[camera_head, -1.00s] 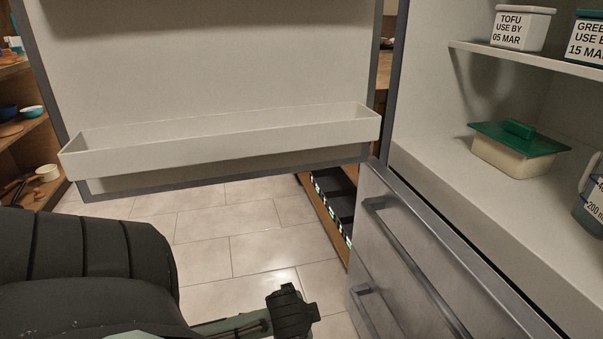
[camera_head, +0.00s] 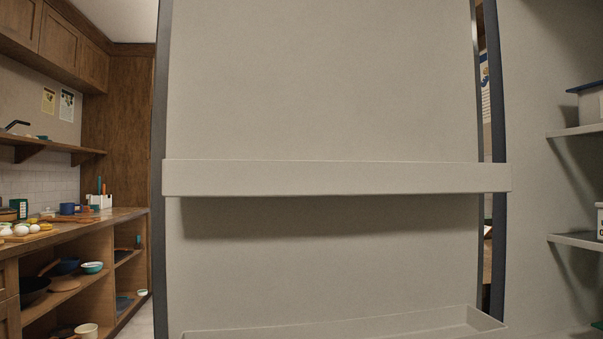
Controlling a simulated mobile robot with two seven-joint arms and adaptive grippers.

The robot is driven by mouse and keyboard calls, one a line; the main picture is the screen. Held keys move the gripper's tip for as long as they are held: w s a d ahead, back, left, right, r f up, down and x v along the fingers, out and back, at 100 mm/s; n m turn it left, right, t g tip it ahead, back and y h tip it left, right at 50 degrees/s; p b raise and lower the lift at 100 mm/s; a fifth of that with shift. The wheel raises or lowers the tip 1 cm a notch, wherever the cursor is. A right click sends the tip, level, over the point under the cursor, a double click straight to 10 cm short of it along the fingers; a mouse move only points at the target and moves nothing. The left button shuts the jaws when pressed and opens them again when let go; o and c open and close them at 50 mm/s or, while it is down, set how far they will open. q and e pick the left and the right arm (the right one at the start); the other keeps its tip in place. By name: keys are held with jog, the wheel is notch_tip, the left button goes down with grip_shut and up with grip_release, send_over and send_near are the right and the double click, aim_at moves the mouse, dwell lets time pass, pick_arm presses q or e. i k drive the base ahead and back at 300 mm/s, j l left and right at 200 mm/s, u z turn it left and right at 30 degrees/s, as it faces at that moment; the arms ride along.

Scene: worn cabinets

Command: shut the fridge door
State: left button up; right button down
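The fridge door (camera_head: 320,100) stands open and fills the middle of the head view, its pale inner face toward me. A door shelf (camera_head: 330,179) runs across it, and a lower door bin (camera_head: 340,328) shows at the bottom edge. The fridge's inside wall (camera_head: 535,90) is at the right, with shelves (camera_head: 578,240) holding containers that are cut off by the frame. A narrow gap shows between the door's right edge and the fridge body. Neither gripper is in view.
At the left a wooden counter (camera_head: 75,228) holds eggs, a mug and other items, with open shelves of bowls below. Wall cabinets (camera_head: 60,40) hang above. A small strip of floor shows left of the door.

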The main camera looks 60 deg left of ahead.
aim_at(319, 171)
jog(key=k+j+z, duration=0.1)
jog(key=j, duration=0.25)
jog(key=k+j+z, duration=0.1)
jog(key=j, duration=0.25)
jog(key=k+j+z, duration=0.1)
jog(key=k+j, duration=0.2)
jog(key=k+j+z, duration=0.1)
jog(key=j, duration=0.25)
jog(key=k+j+z, duration=0.15)
jog(key=j, duration=0.25)
jog(key=k+j+z, duration=0.1)
jog(key=j, duration=0.25)
jog(key=k+j+z, duration=0.1)
jog(key=j, duration=0.25)
jog(key=j+z, duration=0.1)
jog(key=j, duration=0.3)
jog(key=k+j+z, duration=0.15)
jog(key=j, duration=0.2)
